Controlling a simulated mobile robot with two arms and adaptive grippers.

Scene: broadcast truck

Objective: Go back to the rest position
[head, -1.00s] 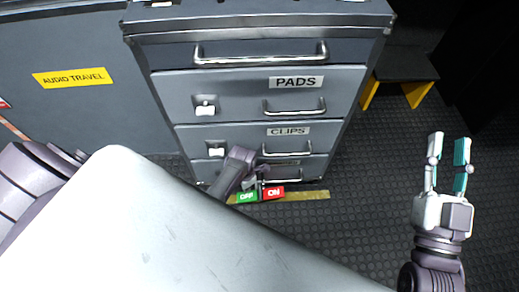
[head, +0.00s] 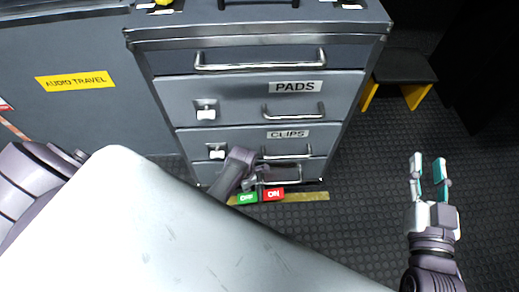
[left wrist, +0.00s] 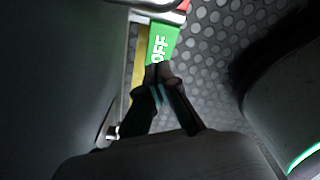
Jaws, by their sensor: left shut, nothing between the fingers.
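My left gripper (head: 256,177) is low in front of the cabinet's bottom drawer, close above the floor labels. The left wrist view shows its fingertips (left wrist: 159,73) together and empty, in line with the green OFF label (left wrist: 163,43). I cannot tell whether they touch it. My right gripper (head: 429,166) is at the right of the head view, fingers apart and empty, over the dark floor. My large pale body part hides much of the left forearm.
The grey drawer cabinet (head: 232,88) has PADS and CLIPS drawers, all apparently shut, with protruding handles. A red ON label (head: 273,194) lies beside the green OFF label (head: 246,197). A black step with yellow legs (head: 405,67) stands right. Floor (head: 350,205) between cabinet and right gripper is clear.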

